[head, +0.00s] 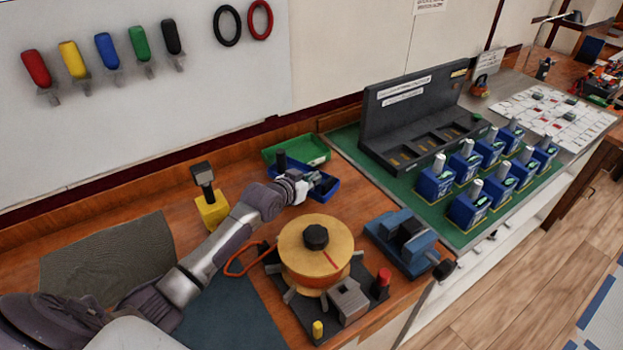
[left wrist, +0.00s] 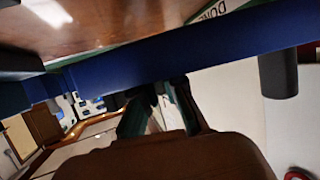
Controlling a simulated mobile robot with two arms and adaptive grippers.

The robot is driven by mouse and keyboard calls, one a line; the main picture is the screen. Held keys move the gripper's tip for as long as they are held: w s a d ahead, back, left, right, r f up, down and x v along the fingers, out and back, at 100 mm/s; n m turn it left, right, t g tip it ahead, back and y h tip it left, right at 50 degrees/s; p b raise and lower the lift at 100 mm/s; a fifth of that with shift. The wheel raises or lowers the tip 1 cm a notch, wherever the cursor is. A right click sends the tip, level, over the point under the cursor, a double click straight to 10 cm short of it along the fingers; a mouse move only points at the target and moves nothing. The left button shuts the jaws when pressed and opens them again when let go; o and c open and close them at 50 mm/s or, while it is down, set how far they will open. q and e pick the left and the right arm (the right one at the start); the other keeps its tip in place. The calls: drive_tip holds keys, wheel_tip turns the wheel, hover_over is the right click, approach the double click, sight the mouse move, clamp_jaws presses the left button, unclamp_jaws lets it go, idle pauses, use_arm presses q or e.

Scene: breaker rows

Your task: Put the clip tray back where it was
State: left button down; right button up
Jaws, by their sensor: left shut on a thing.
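The clip tray, which I take to be the blue tray (head: 327,187), is at the back of the wooden bench, just in front of the green tray (head: 312,150). My left gripper (head: 304,184) is shut on its near left side and hides part of it. In the left wrist view the blue tray (left wrist: 205,55) fills a wide band close to the gripper (left wrist: 155,105). I cannot tell whether the tray touches the bench or is held just above it. My right gripper is not in view.
A cable spool (head: 316,245) on a stand is in front of the tray. A blue device (head: 408,243) is to the right. A yellow block (head: 211,212) with a black top stands left of my arm. Blue breakers (head: 436,181) stand in rows on a green mat.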

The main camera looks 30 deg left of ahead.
use_arm(q)
drive_tip(key=shift+f, duration=0.35)
drive_tip(key=c, duration=1.3)
unclamp_jaws()
drive_tip(key=shift+o, duration=0.2)
drive_tip(key=shift+r, duration=0.25)
drive_tip(key=v, duration=1.2)
drive_tip(key=shift+r+b, duration=0.35)
drive_tip(key=shift+b, duration=0.05)
